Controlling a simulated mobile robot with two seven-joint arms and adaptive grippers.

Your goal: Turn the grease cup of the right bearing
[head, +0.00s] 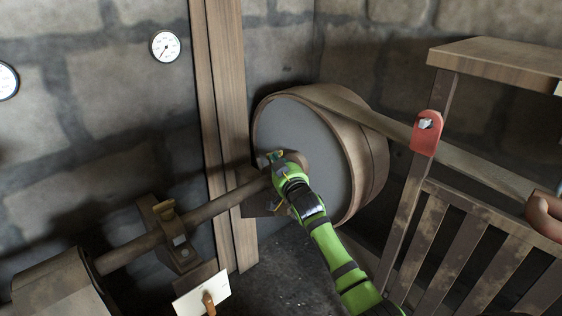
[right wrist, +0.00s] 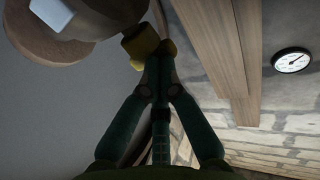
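The right bearing's brass grease cup (right wrist: 140,42) is at the fingertips of my right gripper (right wrist: 158,58) in the right wrist view. The fingers come together there, with brass showing on both sides of the tips, so the gripper looks shut on the cup. In the head view my right gripper (head: 277,162) is at the shaft's right end, in front of the big pulley face. It hides most of the right bearing, and only a bit of brass shows by the tips. My left gripper is not in view.
A shaft (head: 215,206) runs left through another bearing (head: 180,252) with its own brass cup (head: 165,211). The large pulley (head: 300,140) carries a belt (head: 470,170). A wooden post (head: 229,120) stands behind the shaft. A slatted guard (head: 440,225) with a red lock (head: 427,133) is at right.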

